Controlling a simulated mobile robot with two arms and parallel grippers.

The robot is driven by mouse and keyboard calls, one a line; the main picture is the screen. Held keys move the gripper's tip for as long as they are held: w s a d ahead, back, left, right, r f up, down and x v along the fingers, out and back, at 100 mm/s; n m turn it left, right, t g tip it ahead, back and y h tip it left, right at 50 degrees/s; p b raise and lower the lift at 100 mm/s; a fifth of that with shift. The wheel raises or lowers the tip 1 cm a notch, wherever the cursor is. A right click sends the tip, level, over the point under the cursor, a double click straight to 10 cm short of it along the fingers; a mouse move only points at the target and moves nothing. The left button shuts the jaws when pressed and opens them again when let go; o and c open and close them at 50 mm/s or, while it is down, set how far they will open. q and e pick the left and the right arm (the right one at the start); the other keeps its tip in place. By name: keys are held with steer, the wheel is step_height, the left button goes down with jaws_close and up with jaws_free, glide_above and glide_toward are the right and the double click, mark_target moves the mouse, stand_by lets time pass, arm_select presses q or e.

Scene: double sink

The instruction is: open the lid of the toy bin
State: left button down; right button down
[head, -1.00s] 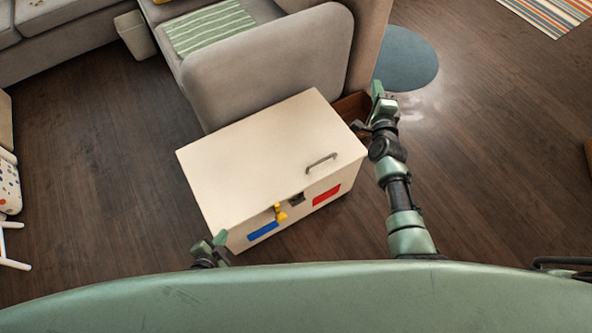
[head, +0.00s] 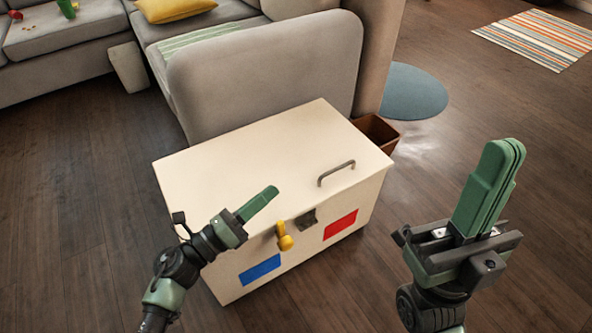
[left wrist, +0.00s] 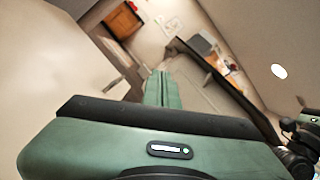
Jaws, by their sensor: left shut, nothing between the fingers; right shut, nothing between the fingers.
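The cream toy bin (head: 215,183) stands on the wood floor with its flat lid (head: 265,150) down. A grey bar handle (head: 336,172) sits on the lid's right part. A dark latch (head: 306,219) and a yellow knob-like piece (head: 284,240) are at the front edge. My left gripper (head: 272,192) is shut and empty, in front of or above the lid's front edge; I cannot tell whether it touches. In the left wrist view its shut fingers (left wrist: 161,88) point away from the camera. My right gripper (head: 510,150) is shut and empty, right of the bin and pointing up.
A grey sofa (head: 265,65) stands right behind the bin. A brown box (head: 378,130) is at the bin's back right corner. A round blue rug (head: 415,92) and a striped rug (head: 535,38) lie further back. Floor is free left and right of the bin.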

arm_select(q)
steer(key=w+d+r, duration=0.5)
steer(key=w, duration=0.4)
steer(key=shift+d+b, duration=0.2)
steer(key=shift+b, duration=0.1)
stand_by(1.5)
